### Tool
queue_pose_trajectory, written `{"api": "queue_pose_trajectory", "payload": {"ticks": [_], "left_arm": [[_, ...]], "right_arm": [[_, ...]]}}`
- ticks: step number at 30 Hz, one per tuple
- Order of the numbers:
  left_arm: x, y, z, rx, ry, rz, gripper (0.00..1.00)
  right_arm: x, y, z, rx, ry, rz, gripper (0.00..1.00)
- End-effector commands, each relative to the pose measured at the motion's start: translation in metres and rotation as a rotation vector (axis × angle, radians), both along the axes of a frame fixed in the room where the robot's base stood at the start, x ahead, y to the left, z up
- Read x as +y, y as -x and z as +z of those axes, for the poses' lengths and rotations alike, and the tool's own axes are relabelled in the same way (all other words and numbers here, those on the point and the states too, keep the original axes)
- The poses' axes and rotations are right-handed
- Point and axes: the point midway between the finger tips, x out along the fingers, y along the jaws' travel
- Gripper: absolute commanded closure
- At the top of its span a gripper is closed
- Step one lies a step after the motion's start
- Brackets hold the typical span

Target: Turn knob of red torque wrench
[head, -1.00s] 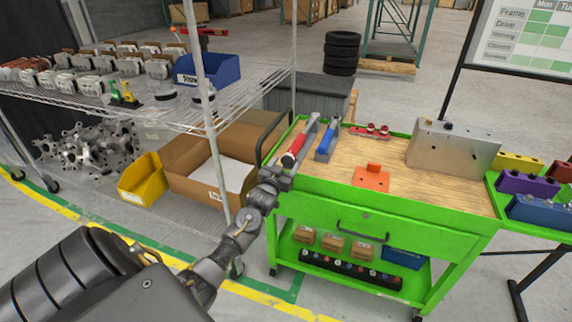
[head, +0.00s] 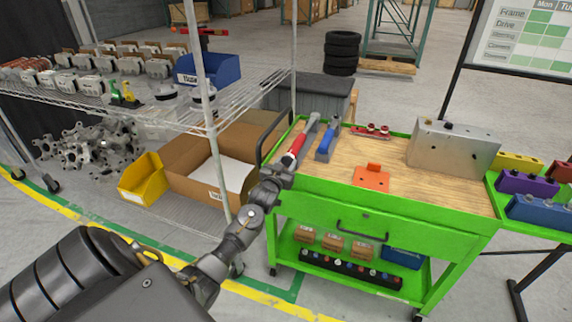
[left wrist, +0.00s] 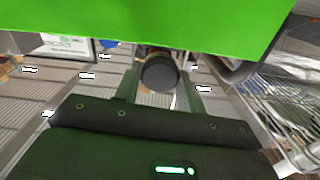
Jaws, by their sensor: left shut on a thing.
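The red torque wrench (head: 297,144) lies at the left end of the green cart's wooden top, its handle end toward me at the cart's front left edge. My left gripper (head: 286,164) is at that near end, and the arm partly hides it. In the left wrist view the wrench's dark round knob (left wrist: 158,73) sits between the two fingers of my left gripper (left wrist: 158,88), which is shut on it. My right gripper is in neither view.
A blue-handled tool (head: 327,140) lies close to the right of the wrench. An orange bracket (head: 371,179) and a metal block (head: 452,150) are farther right on the green cart (head: 400,205). A wire shelf post (head: 213,150) stands left of my gripper.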

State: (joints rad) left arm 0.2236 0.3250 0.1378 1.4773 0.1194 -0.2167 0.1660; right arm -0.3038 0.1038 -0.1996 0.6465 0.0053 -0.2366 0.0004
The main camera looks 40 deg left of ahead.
Motion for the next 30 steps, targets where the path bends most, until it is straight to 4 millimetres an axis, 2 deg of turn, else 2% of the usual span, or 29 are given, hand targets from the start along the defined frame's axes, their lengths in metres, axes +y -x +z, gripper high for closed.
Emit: {"api": "queue_pose_trajectory", "payload": {"ticks": [11, 24, 30], "left_arm": [[0.001, 0.000, 0.003, -0.071, 0.201, 0.000, 0.83], [0.001, 0.000, 0.003, -0.210, 0.594, 0.002, 0.83], [0.001, 0.000, 0.003, -0.272, 0.774, 0.001, 0.83]], "right_arm": [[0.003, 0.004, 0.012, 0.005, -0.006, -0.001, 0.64], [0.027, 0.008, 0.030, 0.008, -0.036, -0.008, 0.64], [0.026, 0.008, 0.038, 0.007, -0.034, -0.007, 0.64]]}}
